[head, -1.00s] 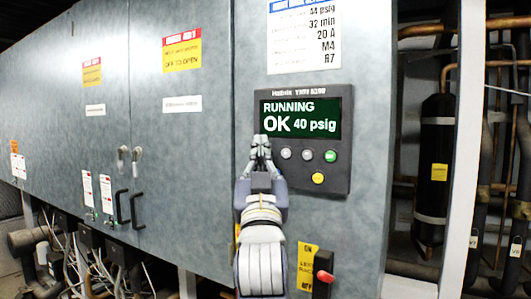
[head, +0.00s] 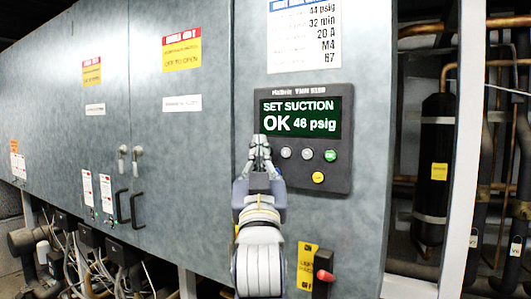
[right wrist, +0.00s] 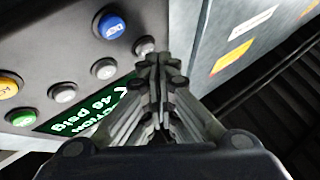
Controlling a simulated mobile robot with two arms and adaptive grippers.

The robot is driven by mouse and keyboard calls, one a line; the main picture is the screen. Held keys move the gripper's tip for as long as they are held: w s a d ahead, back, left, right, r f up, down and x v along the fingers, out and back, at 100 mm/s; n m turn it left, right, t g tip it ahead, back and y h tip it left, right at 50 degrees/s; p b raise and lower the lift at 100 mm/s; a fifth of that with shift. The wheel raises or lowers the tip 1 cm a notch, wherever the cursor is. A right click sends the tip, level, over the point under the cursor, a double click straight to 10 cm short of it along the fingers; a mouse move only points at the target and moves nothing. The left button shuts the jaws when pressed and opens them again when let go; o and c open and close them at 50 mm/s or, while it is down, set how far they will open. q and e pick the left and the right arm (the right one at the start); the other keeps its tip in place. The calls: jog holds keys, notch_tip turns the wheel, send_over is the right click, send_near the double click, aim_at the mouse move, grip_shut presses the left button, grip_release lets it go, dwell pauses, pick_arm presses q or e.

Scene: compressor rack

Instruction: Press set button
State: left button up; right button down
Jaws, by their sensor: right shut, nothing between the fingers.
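The control panel (head: 344,180) on the grey cabinet has a screen (head: 300,118) reading "SET SUCTION OK 46 psig". Below the screen, the head view shows two grey buttons, a green button (head: 330,155) and a yellow button (head: 318,178). My right gripper (head: 261,140) is shut and empty, its tips at the panel's left side. In the right wrist view, the tips are at the end grey button (right wrist: 144,45) of the row; contact is unclear. A blue button (right wrist: 110,25) shows there but is hidden in the head view. I cannot read which button is set. My left gripper is not in view.
A red-tipped switch (head: 325,276) with a yellow label sits below the panel. Cabinet door handles (head: 130,207) are to the left. Pipes and a black cylinder (head: 437,150) stand right of the cabinet. A white sheet (head: 304,40) is above the panel.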

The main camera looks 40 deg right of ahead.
jog(key=shift+s+a, duration=0.1)
jog(key=shift+a, duration=0.25)
jog(key=a, duration=0.1)
jog(key=s+a, duration=0.1)
jog(key=a, duration=0.1)
jog(key=s+a, duration=0.1)
jog(key=shift+a+b, duration=0.3)
jog(key=shift+b, duration=0.05)
dwell(0.7)
